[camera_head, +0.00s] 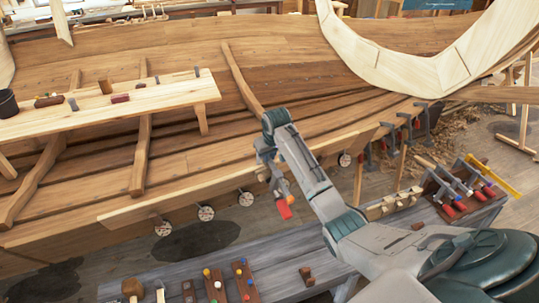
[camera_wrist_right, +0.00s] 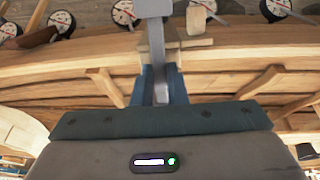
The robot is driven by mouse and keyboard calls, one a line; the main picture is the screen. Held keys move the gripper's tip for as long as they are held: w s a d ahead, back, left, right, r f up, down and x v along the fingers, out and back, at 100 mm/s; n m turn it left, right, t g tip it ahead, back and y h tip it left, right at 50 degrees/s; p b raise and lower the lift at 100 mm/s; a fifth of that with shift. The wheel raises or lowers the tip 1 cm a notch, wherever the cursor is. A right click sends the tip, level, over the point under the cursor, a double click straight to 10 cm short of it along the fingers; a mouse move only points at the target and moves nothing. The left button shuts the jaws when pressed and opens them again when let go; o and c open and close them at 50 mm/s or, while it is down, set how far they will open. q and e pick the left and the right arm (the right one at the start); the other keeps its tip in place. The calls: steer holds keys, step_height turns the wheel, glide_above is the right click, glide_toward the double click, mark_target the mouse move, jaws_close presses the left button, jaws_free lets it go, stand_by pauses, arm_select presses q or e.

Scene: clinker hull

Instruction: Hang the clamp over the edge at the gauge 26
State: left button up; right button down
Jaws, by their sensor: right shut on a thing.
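My right gripper (camera_head: 268,160) is shut on a grey clamp with a red handle (camera_head: 284,208). It holds the clamp at the hull's upper plank edge (camera_head: 200,187), with the red handle hanging down. In the right wrist view the grey clamp bar (camera_wrist_right: 158,60) stands between the blue fingers, in front of the plank. Round white gauges (camera_head: 206,213) hang in a row along the edge; another gauge (camera_head: 344,160) is further right. Several also show in the wrist view (camera_wrist_right: 123,13). Their numbers are too small to read. I cannot tell whether the clamp touches the edge. My left gripper is out of view.
Several clamps (camera_head: 403,130) hang on the edge at the right. A rack of clamps (camera_head: 460,190) stands on the grey bench (camera_head: 270,262), with small coloured tools on it. A plank table (camera_head: 110,105) is at the left. A curved pale frame (camera_head: 400,70) rises at the back.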

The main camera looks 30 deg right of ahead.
steer(key=shift+s, duration=0.2)
stand_by(0.4)
steer(key=c, duration=1.4)
jaws_free()
steer(key=shift+f, duration=0.1)
steer(key=shift+o, duration=0.2)
steer(key=b+v, duration=0.3)
steer(key=v, duration=0.7)
steer(key=shift+s+r+b, duration=0.15)
steer(key=shift+r+b, duration=0.2)
steer(key=shift+b, duration=0.05)
